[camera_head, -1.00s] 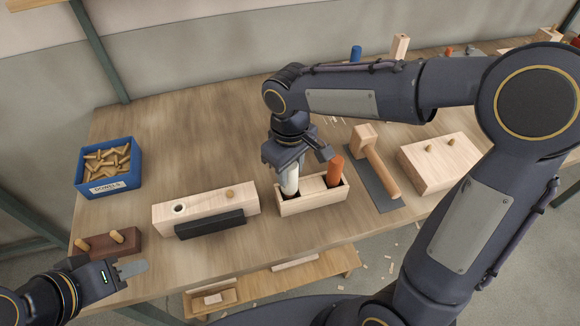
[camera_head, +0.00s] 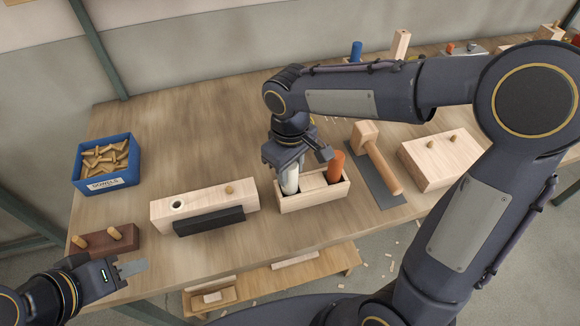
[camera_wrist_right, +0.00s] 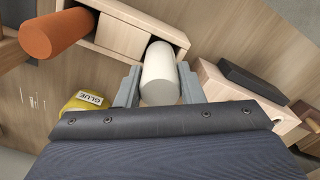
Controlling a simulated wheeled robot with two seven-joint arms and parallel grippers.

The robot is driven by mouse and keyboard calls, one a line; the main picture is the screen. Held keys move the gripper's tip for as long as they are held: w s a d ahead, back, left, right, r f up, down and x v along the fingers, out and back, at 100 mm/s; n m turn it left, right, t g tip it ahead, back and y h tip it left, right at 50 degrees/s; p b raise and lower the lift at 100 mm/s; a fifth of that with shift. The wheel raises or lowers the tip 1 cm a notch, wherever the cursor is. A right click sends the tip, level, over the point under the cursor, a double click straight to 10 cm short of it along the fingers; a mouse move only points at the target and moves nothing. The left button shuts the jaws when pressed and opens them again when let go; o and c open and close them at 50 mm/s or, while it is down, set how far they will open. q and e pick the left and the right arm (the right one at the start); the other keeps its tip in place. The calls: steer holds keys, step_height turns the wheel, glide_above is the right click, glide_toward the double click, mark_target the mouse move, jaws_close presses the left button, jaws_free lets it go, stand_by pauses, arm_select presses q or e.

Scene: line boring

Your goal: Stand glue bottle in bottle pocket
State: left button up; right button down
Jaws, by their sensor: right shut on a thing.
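The white glue bottle (camera_head: 290,182) is upright at the left pocket of a small wooden box (camera_head: 318,204). My right gripper (camera_head: 289,167) is shut on it from above. In the right wrist view the bottle (camera_wrist_right: 160,72) sits between the fingertips (camera_wrist_right: 159,88), its lower end at the box's end pocket. How deep it sits is unclear. An orange cylinder (camera_head: 337,166) stands in the box's right pocket; it also shows in the right wrist view (camera_wrist_right: 55,34). My left gripper (camera_head: 128,269) is at the lower left, apart from everything; its jaw gap is unclear.
A pale block (camera_head: 160,214) with a hole and a dark bar lies left of the box. A mallet (camera_head: 378,160) lies to the right. A blue dowel bin (camera_head: 106,163) stands at far left. A yellow thing labelled GLUE (camera_wrist_right: 84,102) is partly hidden behind my right gripper.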

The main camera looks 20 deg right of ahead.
steer(key=shift+f, duration=0.2)
stand_by(0.5)
steer(key=shift+f+b, duration=0.4)
steer(key=shift+b, duration=0.05)
steer(key=shift+f, duration=0.1)
jaws_free()
stand_by(0.6)
steer(key=shift+r+p, duration=3.75)
steer(key=shift+r, duration=0.8)
